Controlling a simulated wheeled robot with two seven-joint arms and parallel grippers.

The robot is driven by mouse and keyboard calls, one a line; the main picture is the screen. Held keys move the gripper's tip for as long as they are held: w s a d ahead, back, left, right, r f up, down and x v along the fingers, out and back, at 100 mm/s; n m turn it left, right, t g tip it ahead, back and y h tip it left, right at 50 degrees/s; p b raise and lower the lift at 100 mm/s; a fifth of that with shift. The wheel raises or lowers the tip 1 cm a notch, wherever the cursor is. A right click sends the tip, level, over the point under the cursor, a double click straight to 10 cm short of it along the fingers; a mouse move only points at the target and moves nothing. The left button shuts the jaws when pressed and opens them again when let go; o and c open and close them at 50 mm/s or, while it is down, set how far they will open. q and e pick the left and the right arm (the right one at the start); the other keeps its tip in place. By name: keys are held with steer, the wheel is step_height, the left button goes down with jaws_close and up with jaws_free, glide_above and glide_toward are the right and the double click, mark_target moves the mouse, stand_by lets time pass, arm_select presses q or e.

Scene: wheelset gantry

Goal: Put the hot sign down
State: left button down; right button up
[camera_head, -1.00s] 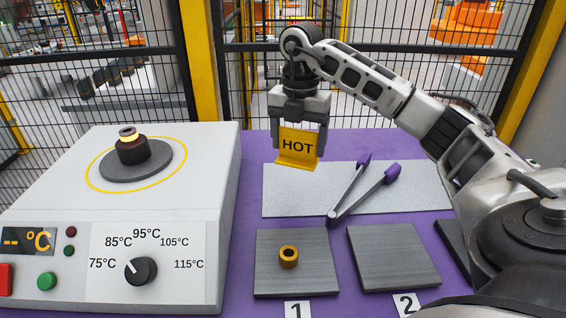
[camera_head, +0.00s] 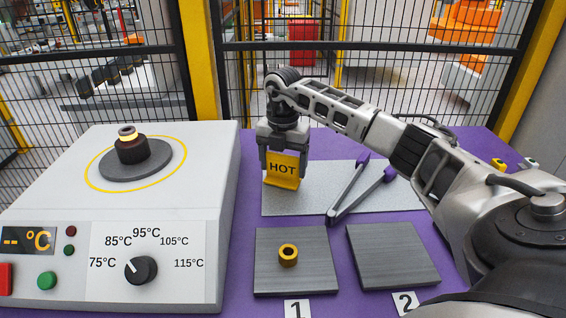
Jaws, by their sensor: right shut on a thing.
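The hot sign (camera_head: 283,170) is a yellow folded plate with the black word HOT. My right gripper (camera_head: 283,165) is shut on it from above. The sign is upright over the left end of the pale grey mat (camera_head: 320,205); its lower edge is at or very near the mat, and I cannot tell whether it touches. My left gripper is not in view.
Tongs (camera_head: 360,192) with purple tips lie on the mat, right of the sign. Plate 1 (camera_head: 265,275), with a brass ring (camera_head: 288,254), and plate 2 (camera_head: 393,257) lie in front. The white heater (camera_head: 60,190) stands left, a dark part (camera_head: 132,151) on its disc. A fence (camera_head: 380,95) runs behind.

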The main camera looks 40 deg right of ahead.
mark_target(282, 155)
steer(key=shift+f, duration=0.1)
steer(key=o, duration=1)
step_height(282, 155, up, 11)
steer(key=shift+r+p, duration=0.15)
steer(key=shift+p, duration=0.15)
steer(key=shift+r, duration=0.5)
